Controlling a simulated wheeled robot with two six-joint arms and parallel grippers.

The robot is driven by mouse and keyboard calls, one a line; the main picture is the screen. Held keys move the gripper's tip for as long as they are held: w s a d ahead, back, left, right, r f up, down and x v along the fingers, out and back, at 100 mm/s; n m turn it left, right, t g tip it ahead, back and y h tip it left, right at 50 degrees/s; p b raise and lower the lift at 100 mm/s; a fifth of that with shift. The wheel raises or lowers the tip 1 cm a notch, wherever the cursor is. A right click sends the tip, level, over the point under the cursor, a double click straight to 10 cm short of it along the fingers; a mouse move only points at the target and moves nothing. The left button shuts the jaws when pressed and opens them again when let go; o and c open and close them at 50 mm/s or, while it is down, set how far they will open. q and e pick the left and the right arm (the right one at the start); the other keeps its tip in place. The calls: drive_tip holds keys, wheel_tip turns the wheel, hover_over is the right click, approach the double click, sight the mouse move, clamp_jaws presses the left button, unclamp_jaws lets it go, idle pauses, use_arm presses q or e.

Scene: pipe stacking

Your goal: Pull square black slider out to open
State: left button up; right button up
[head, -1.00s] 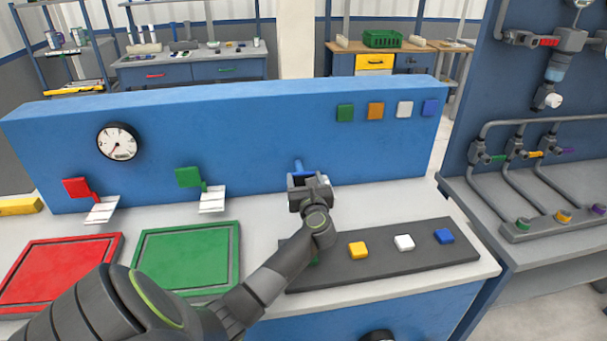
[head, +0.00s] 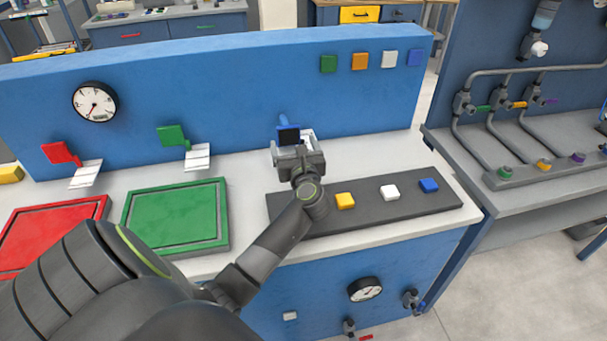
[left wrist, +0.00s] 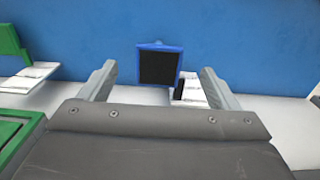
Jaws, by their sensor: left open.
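The square black slider (head: 289,136) has a blue frame and sits at the blue wall panel, above the counter. In the left wrist view the slider (left wrist: 158,66) shows as a black square with a blue rim, a little left of the middle. My left gripper (head: 291,148) is open in front of it. In the left wrist view the left gripper's fingers (left wrist: 160,85) stand apart on either side of the slider, with visible gaps on both sides. Whether the fingertips reach past its face is hard to tell. My right gripper is in neither view.
A dark strip (head: 372,207) with coloured buttons lies to the right on the counter. Green (head: 172,136) and red (head: 62,153) levers, a gauge (head: 95,102), and green (head: 176,216) and red (head: 48,236) trays are to the left.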

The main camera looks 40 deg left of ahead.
use_arm(q)
drive_tip(key=b+v, duration=0.2)
drive_tip(key=v, duration=1)
drive_tip(key=shift+d+r, duration=0.1)
